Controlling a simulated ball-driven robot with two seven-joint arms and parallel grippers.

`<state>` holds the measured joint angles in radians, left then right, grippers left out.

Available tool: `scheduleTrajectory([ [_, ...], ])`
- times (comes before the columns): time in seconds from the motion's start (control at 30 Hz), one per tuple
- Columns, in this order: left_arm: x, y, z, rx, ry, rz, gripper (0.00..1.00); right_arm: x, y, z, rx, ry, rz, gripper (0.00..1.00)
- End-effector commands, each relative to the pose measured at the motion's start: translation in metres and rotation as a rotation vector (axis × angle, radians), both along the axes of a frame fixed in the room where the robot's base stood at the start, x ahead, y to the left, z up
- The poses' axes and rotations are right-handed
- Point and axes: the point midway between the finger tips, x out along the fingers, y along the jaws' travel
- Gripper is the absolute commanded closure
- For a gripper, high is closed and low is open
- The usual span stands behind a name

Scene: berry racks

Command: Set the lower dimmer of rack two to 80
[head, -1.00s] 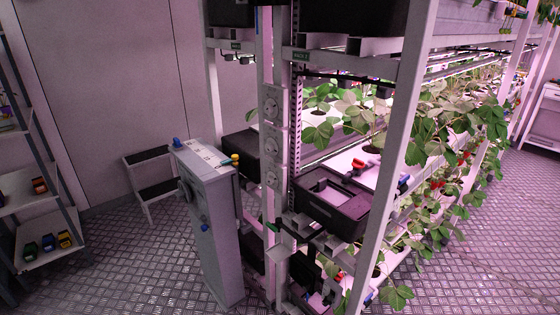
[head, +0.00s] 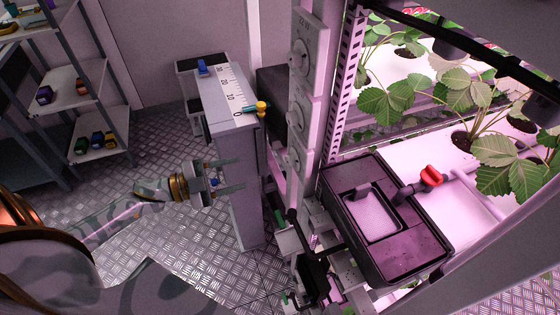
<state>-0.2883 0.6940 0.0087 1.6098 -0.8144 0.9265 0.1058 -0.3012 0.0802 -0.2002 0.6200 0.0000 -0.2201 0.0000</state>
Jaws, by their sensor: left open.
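A grey upright panel carries a stack of round white dimmer dials. The upper dial (head: 299,54) and middle dial (head: 296,111) show edge-on, and the lower dial (head: 293,158) sits at the bottom of the stack. Their settings are too oblique and small to read. My left gripper (head: 231,175) is open and empty, with its two fingers pointing right towards the lower dial. It is in front of the grey cabinet in the picture, apart from the dial. My right gripper is not in view.
A black tank (head: 425,255) and a red valve (head: 431,176) are right of the dials. Shelving (head: 75,88) stands left. Metal floor is open between.

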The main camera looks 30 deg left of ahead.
Motion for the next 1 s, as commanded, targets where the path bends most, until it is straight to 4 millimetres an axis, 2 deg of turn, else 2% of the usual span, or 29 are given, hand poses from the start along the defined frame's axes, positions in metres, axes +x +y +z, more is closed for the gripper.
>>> scheduleTrajectory([
  [0.3, 0.060, -0.056, 0.001, -0.004, -0.004, 0.003, 0.51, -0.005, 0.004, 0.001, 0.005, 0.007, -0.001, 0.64],
  [0.5, 0.084, -0.079, 0.000, -0.004, 0.000, 0.004, 0.51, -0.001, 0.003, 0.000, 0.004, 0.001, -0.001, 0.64],
  [0.7, 0.093, -0.088, -0.001, -0.002, 0.001, 0.004, 0.51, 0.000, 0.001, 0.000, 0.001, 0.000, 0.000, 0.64],
  [0.93, 0.093, -0.088, -0.001, -0.002, 0.002, 0.004, 0.51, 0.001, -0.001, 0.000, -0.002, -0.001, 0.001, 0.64],
  [0.97, 0.093, -0.088, -0.001, -0.002, 0.002, 0.004, 0.57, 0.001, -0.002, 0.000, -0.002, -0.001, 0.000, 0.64],
  [1.0, 0.093, -0.088, -0.001, -0.002, 0.002, 0.004, 0.68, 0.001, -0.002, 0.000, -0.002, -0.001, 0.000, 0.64],
])
